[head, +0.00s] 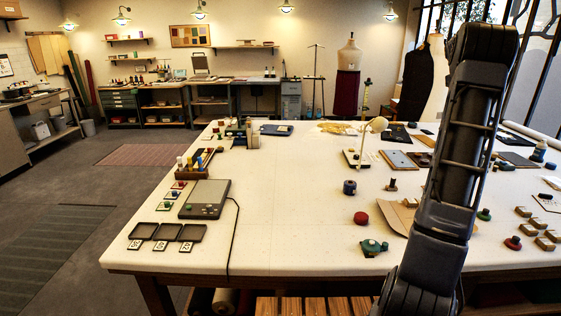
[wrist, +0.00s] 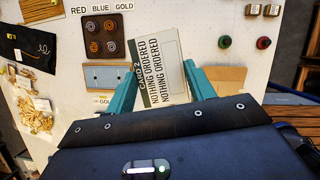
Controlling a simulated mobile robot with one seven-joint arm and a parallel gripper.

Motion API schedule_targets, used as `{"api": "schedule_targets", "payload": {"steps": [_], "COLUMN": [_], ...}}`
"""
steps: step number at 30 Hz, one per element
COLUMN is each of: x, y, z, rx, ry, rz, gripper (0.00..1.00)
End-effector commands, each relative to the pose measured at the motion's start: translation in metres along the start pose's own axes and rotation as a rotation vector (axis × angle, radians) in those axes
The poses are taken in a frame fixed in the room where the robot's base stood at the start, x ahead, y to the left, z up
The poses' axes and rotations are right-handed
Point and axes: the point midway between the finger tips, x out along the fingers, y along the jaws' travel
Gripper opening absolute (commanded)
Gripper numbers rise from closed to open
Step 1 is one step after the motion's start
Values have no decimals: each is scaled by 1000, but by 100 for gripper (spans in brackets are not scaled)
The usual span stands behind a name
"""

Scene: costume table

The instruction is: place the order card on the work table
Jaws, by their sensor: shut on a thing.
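The order card (wrist: 160,62) is a white card with a dark green band, printed "CARD 2" and "NOTHING ORDERED". It shows in the wrist view, between the two teal fingers of my gripper (wrist: 162,70), which is shut on it. The card seems to be above the white work table (wrist: 185,18); the gap cannot be judged. The same large white table (head: 290,215) fills the middle of the head view. My gripper and the card cannot be made out in the head view, where my dark arm rises at the right.
In the wrist view, a dark tray with ring-like pieces (wrist: 103,37) lies beside the card. A gold heap (wrist: 35,115), black cloth (wrist: 28,50), green knob (wrist: 225,42) and red knob (wrist: 263,43) lie around. In the head view, the table's front middle is mostly clear, left of a teal object (head: 374,247).

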Motion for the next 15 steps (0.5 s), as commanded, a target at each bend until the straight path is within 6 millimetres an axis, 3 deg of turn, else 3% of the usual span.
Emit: {"api": "schedule_targets", "payload": {"steps": [6, 15], "x": [-28, -69], "y": [62, 129], "z": [-73, -180], "rx": [-179, -422], "ry": [7, 13], "rz": [74, 170], "gripper": [31, 31]}}
